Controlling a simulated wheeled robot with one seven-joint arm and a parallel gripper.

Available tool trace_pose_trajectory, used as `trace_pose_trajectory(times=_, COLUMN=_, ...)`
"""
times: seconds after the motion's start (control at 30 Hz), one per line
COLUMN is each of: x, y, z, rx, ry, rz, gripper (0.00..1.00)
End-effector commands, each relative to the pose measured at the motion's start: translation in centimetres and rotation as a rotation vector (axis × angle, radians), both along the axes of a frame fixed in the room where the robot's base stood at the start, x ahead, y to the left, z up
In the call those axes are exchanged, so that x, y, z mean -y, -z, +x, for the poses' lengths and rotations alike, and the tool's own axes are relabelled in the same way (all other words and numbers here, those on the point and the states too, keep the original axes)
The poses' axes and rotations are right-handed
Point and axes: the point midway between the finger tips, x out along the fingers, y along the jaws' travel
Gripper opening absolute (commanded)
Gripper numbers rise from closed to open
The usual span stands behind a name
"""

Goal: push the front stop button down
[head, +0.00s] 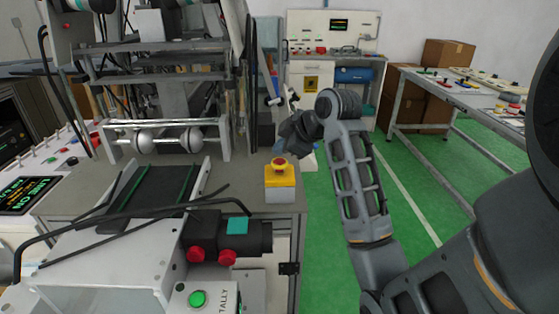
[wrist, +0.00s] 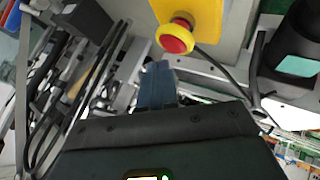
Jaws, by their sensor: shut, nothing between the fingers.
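The stop button (head: 279,162) is a red mushroom head on a yellow box with a pale base, standing at the right corner of the grey machine table. In the wrist view the red button (wrist: 176,38) and its yellow plate are at the top, unobstructed. My gripper (head: 281,146) shows just behind and above the button in the head view, partly hidden by my wrist. In the wrist view the blue fingers of my gripper (wrist: 157,72) are together and empty, their tips apart in the picture from the red button. The exact gap is unclear.
A black motor (head: 235,237) with red knobs and a curved black bar lie in front of the button. A white panel with a green button (head: 197,299) is at the front. The machine frame (head: 155,90) rises behind left. Green floor is open on the right.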

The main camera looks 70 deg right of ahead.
Motion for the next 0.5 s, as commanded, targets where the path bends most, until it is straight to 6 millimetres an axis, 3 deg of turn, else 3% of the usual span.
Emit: trace_pose_trajectory(times=0.5, x=0.0, y=0.84, z=0.01, rx=0.0, ry=-0.001, rz=-0.001, gripper=0.0)
